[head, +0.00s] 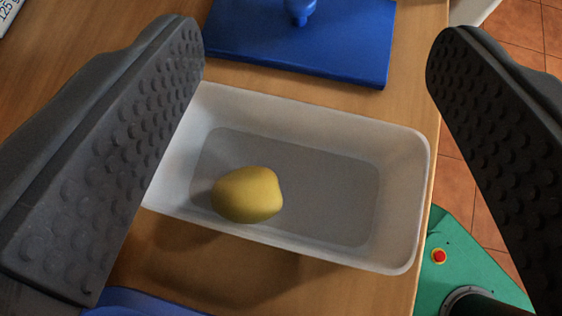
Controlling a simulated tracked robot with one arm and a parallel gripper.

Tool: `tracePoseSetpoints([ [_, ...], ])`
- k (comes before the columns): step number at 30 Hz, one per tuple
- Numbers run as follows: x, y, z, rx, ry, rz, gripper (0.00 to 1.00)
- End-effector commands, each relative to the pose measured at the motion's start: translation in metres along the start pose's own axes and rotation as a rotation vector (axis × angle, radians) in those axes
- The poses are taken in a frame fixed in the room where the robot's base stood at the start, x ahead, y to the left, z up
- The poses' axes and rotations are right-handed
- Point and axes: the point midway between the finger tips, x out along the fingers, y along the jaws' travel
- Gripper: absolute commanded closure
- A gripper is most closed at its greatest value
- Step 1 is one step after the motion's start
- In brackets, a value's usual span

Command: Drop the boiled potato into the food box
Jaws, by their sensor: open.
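The boiled potato (248,195) is yellow and rounded. It lies inside the food box, left of the box's middle and close to its near wall. The food box (405,205) is a translucent white rectangular tub standing on the wooden counter. My gripper (315,45) is wide open, with one dark studded finger at the left and one at the right. Nothing is between the fingers at their tips, and the potato is apart from both. The left finger covers part of the box's left end.
A blue board (340,50) with a blue knob-like piece on it lies behind the box. Another blue thing (135,303) shows at the bottom left. The wooden counter (425,45) ends just right of the box, with a tiled floor (462,185) beyond. A printed label corner shows top left.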

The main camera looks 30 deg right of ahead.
Motion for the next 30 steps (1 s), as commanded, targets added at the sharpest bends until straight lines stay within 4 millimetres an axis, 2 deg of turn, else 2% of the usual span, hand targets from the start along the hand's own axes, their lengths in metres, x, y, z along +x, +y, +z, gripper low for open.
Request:
tracePoseSetpoints([
  [4, -0.007, -0.001, 0.000, 0.000, 0.001, -0.003, 0.36],
  [8, -0.024, -0.001, 0.000, 0.001, 0.001, -0.005, 0.36],
  [21, -0.112, -0.001, 0.001, 0.001, 0.001, -0.005, 0.36],
  [25, -0.128, -0.002, 0.001, 0.000, 0.001, -0.005, 0.36],
  [30, -0.137, -0.001, 0.002, -0.001, -0.001, -0.002, 0.36],
])
